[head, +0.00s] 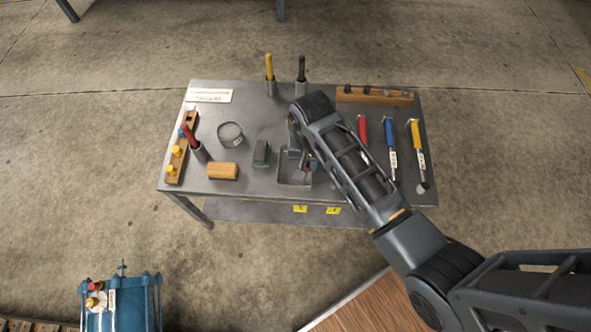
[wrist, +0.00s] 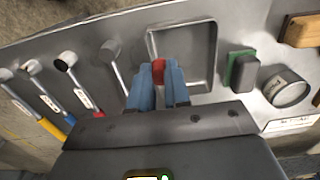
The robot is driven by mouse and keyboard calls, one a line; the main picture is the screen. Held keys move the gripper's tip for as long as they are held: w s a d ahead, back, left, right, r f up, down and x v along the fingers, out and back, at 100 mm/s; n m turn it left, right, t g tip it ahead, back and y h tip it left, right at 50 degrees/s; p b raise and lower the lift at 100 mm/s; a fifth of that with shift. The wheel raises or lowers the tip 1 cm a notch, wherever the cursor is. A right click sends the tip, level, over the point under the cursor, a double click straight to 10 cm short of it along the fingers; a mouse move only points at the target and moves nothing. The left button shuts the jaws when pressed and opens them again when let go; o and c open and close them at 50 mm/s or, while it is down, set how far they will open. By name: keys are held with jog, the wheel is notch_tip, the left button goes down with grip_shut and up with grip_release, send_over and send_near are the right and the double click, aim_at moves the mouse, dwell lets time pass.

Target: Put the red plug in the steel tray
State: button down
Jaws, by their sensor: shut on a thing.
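The red plug (wrist: 158,70) shows between the blue fingertips of my gripper (wrist: 158,82) in the wrist view, and the gripper is shut on it. The steel tray (wrist: 213,55) is a shallow square tray with a raised rim. The plug appears over the tray's left side in the wrist view; its height above the tray is hard to tell. In the head view the tray (head: 294,184) lies near the table's front edge, with my gripper (head: 304,166) over it. My arm hides part of the tray there.
A green-and-grey block (head: 261,153), a round grey container (head: 230,134) and a wooden block (head: 223,171) stand left of the tray. A rack with yellow and blue plugs (head: 177,150) is at far left. Long-handled tools (head: 390,147) lie right. Upright holders stand at the back.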

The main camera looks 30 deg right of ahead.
jog(key=shift+w+a+f, duration=1)
jog(key=shift+a, duration=0.2)
jog(key=shift+f+b, duration=0.5)
jog(key=shift+f, duration=1.5)
jog(key=c, duration=1.1)
grip_release()
jog(key=shift+r, duration=0.1)
notch_tip(320, 180, up, 12)
jog(key=p, duration=0.2)
